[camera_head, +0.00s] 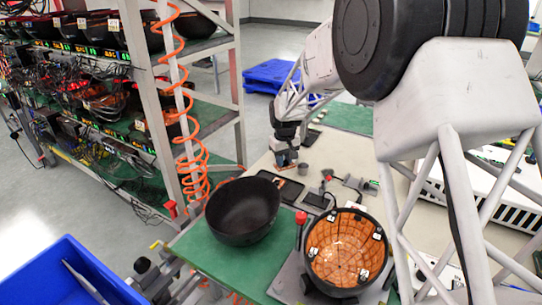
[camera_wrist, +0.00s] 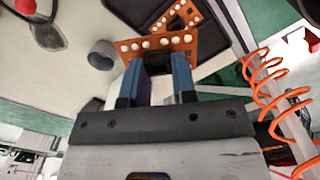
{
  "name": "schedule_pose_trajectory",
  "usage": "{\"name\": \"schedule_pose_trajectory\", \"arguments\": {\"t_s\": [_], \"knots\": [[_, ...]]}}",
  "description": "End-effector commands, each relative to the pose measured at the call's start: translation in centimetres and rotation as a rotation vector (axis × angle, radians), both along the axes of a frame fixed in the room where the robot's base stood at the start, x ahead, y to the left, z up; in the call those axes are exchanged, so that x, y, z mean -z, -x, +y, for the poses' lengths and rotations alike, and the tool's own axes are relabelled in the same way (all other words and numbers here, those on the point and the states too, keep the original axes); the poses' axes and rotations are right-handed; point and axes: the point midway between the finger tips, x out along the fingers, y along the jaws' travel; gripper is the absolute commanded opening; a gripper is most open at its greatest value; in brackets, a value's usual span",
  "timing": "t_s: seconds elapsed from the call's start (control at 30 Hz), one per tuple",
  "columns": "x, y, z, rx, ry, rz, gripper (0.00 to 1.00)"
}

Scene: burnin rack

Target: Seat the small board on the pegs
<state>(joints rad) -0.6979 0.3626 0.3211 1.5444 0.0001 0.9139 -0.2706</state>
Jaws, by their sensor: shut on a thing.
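My gripper (camera_wrist: 158,75) has blue fingers and is shut on the small board (camera_wrist: 160,46), an orange piece with a row of white round spots. The fingers hide part of the board. More orange with white spots shows just beyond it in the wrist view; I cannot tell if it is the same piece. In the head view my gripper (camera_head: 287,156) is small, pointing down over the far part of the bench. The black round shell (camera_head: 309,272) with an orange inside and several white tabs sits at the front, well apart from my gripper. I cannot make out the pegs clearly.
A black bowl (camera_head: 243,211) stands on the green mat (camera_head: 207,256), left of the orange-lined shell. A red-topped tool (camera_head: 300,230) stands between them. A grey cup (camera_wrist: 102,54) is near the gripper. An orange coiled cord (camera_head: 192,160) hangs by the rack on the left.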

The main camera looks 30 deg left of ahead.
Motion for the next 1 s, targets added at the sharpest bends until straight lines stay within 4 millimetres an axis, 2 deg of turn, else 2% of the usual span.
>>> {"name": "schedule_pose_trajectory", "arguments": {"t_s": [0.2, 0.6, 0.8, 1.0], "knots": [[0.0, -0.1, -4.5, 0.280, 0.000, 0.000, 0.03], [0.4, 0.5, -11.8, 0.771, -0.001, -0.001, 0.03], [0.6, 0.8, -13.9, 0.918, 0.000, 0.000, 0.03], [0.6, 0.9, -14.6, 0.969, 0.000, 0.000, 0.03]]}}
